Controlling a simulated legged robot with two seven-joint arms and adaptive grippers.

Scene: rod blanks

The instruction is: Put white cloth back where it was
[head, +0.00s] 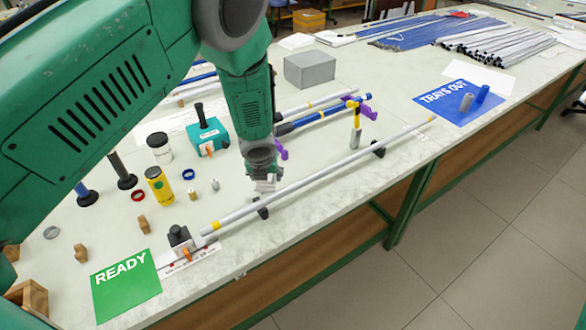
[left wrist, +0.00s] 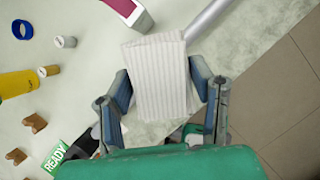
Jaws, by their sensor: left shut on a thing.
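The white striped cloth (left wrist: 158,70) fills the space between the two fingers of my left gripper (left wrist: 163,95) in the left wrist view. The gripper is shut on it. In the head view my left gripper (head: 262,165) points down at the bench just behind the long grey rod (head: 320,172), and a small part of the cloth (head: 265,186) shows under it. I cannot tell whether the cloth touches the bench. My right gripper is not in view.
The rod lies along the front edge on dark supports. A yellow can (head: 158,186), teal device (head: 206,136), grey box (head: 310,69) and green READY mat (head: 126,286) surround the work area.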

